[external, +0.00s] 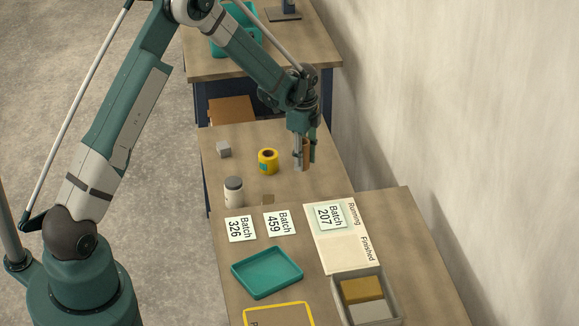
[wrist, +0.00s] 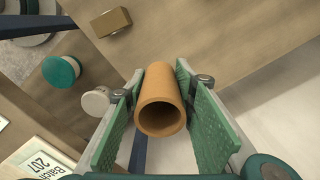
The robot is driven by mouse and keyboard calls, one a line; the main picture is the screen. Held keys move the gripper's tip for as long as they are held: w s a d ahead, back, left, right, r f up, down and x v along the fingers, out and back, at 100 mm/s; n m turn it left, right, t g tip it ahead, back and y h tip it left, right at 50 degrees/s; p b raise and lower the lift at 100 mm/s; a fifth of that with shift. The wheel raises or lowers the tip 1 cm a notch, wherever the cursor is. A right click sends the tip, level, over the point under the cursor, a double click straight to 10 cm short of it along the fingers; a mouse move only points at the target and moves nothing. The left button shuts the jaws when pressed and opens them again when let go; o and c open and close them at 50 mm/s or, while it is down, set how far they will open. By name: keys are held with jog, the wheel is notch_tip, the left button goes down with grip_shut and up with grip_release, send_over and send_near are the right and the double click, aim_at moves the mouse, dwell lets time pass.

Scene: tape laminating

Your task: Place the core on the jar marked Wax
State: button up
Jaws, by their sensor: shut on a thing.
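My gripper (external: 304,165) is shut on the core, a brown open tube (external: 306,152), and holds it upright above the right part of the table. In the wrist view the core (wrist: 160,100) sits between the two green finger pads, with its open end facing the camera. A pale jar (external: 234,197) with a dark grey lid stands upright on the table, left of and nearer the camera than my gripper. It is the only jar I can make out in the external view, and I cannot read a Wax label on it. The core is apart from the jar.
Batch cards (external: 240,228), a Running and Finished sheet (external: 338,252), a teal tray (external: 267,273) and a grey bin (external: 394,300) holding blocks lie nearer the camera. The wall is at right.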

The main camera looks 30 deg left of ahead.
jog(key=s+a+r+m, duration=0.1)
jog(key=s+a+r, duration=0.2)
jog(key=s+a, duration=0.4)
jog(key=s+a+r, duration=0.3)
jog(key=s+a, duration=0.4)
jog(key=a, duration=0.3)
jog(key=shift+r+m, duration=0.2)
jog(key=shift+m, duration=0.2)
jog(key=b, duration=0.1)
send_over(236, 180)
jog(key=shift+f, duration=3.1)
jog(key=shift+f+b, duration=0.55)
jog(key=shift+f, duration=1.35)
jog(key=shift+f, duration=0.2)
jog(key=o, duration=0.8)
